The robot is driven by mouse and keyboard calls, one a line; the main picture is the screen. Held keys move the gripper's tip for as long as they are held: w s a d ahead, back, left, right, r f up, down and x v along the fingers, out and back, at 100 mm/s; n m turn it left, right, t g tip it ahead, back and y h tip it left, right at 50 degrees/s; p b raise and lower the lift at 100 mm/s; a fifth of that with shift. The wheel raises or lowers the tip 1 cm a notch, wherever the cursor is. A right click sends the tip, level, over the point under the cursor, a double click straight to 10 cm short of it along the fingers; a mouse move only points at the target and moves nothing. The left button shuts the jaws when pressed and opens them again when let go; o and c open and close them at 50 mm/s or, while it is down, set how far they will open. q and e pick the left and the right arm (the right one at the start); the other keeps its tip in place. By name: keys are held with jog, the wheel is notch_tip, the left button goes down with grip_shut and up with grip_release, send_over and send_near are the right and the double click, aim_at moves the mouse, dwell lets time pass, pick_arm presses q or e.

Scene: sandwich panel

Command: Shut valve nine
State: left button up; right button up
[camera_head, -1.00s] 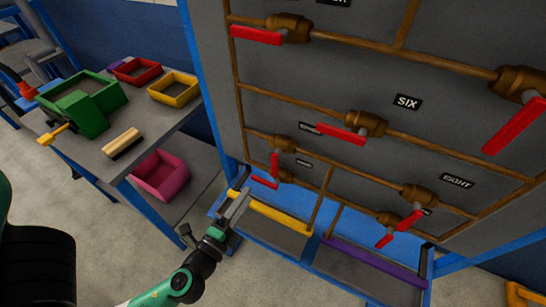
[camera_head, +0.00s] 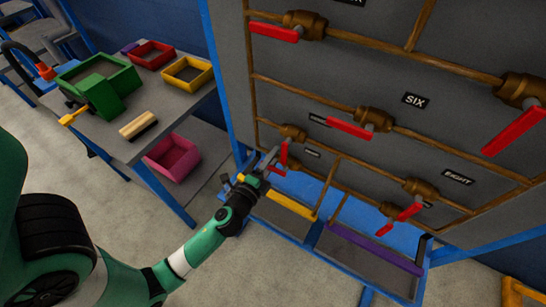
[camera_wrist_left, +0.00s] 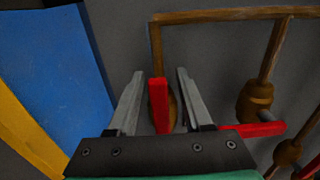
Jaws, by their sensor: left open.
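A grey panel (camera_head: 290,80) carries brown pipes and several valves with red lever handles. My left gripper (camera_head: 272,160) is open at the panel's lower left. In the left wrist view its fingers (camera_wrist_left: 160,78) stand on either side of a red handle (camera_wrist_left: 159,108), with a gap on both sides. The brown valve body (camera_wrist_left: 173,104) is partly hidden behind that handle. The handle also shows at the fingertips in the head view (camera_head: 284,152). Labels SIX (camera_head: 415,101) and EIGHT (camera_head: 457,176) are readable; I cannot read a nine. My right gripper is out of view.
Another valve (camera_wrist_left: 255,99) with a sideways red handle (camera_wrist_left: 255,129) sits right of the fingers in the wrist view. Blue frame bars (camera_head: 225,80) edge the panel. A bench (camera_head: 165,110) with coloured bins stands at left; a pink bin (camera_head: 171,159) is below.

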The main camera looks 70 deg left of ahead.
pick_arm(q)
jog(key=shift+c, duration=0.2)
grip_shut()
dwell(1.1)
